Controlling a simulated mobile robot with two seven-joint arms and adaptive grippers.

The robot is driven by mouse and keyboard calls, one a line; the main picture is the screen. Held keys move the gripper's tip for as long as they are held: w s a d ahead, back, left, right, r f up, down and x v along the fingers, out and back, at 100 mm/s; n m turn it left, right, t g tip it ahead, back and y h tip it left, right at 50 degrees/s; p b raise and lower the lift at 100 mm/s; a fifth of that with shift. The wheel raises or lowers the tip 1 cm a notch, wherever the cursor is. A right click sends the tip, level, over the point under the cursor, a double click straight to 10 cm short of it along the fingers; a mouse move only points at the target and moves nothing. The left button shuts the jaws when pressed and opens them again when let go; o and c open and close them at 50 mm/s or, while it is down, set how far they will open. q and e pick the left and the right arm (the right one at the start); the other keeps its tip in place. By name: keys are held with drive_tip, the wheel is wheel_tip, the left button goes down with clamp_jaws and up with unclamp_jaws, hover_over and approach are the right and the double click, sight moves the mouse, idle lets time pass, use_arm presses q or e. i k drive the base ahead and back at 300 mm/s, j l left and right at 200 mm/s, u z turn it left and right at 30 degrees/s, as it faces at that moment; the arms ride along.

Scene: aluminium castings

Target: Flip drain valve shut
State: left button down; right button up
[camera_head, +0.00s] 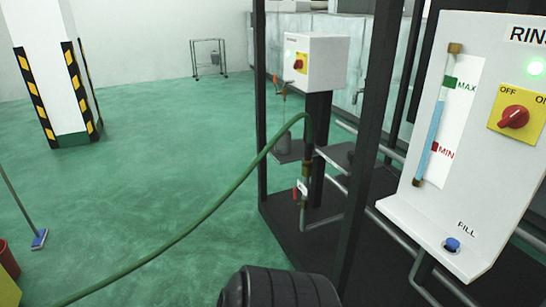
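A small valve with a red handle (297,192) sits low on a pipe inside the dark frame, left of the big panel. A white tag-like patch is beside it. It is too small to tell whether the handle is open or shut, and no drain label is readable. A green hose (190,229) runs from the fitting above this valve, arches over and drops to the floor at lower left. Other small red parts (276,79) hang left of the rear white box. Neither gripper's fingers show in the head view.
The white panel (395,196) on the right carries a MAX/MIN level tube (437,115), a red rotary switch (513,117), a lit green lamp (536,67) and a blue FILL knob (452,244). Dark posts (367,150) stand before the valve's right side. Green floor is open left.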

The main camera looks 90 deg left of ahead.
sight(295, 190)
drive_tip(key=j+u, duration=0.2)
drive_tip(key=u, duration=1.75)
drive_tip(key=i+j+u, duration=0.1)
drive_tip(key=i+j, duration=0.4)
drive_tip(key=j, duration=0.15)
drive_tip(key=i+j+u, duration=0.1)
drive_tip(key=i+j, duration=0.4)
drive_tip(key=j, duration=0.15)
